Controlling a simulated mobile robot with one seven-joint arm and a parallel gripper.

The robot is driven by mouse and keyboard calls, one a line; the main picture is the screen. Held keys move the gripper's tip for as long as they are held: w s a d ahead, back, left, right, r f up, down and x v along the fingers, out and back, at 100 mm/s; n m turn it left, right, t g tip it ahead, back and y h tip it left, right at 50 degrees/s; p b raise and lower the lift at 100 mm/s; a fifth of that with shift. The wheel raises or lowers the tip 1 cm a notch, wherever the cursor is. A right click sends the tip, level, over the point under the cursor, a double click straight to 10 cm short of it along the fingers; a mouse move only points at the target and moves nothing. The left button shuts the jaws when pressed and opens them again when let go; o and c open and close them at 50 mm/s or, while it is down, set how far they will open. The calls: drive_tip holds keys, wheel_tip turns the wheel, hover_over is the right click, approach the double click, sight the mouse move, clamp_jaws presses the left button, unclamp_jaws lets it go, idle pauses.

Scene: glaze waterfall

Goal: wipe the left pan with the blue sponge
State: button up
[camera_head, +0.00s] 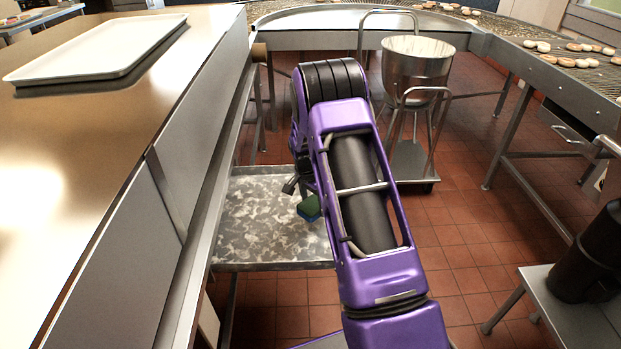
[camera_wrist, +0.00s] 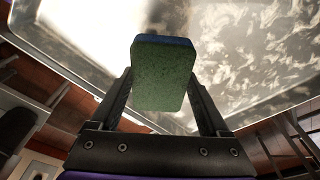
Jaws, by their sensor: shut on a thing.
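The blue sponge (camera_head: 309,207) shows a green face and a blue edge; it also fills the middle of the wrist view (camera_wrist: 164,75). My gripper (camera_head: 297,192) is shut on it, with one finger on each side in the wrist view (camera_wrist: 165,95). The left pan (camera_head: 262,254) is a shallow metal tray with pale, blotchy marks, beside the counter. It also spans the top of the wrist view (camera_wrist: 255,75). The sponge is over the pan; I cannot tell whether it touches. My arm hides the pan's right part.
A steel counter (camera_head: 60,180) with a white tray (camera_head: 100,48) stands at the left. A metal bowl on a wheeled stand (camera_head: 417,75) is behind my arm. A conveyor (camera_head: 590,80) with doughnuts runs at the right. A black container (camera_head: 592,255) sits on a low table at lower right.

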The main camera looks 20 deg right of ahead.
drive_tip(key=shift+r+p, duration=0.6)
drive_tip(key=shift+r, duration=0.95)
drive_tip(key=shift+w+d, duration=0.1)
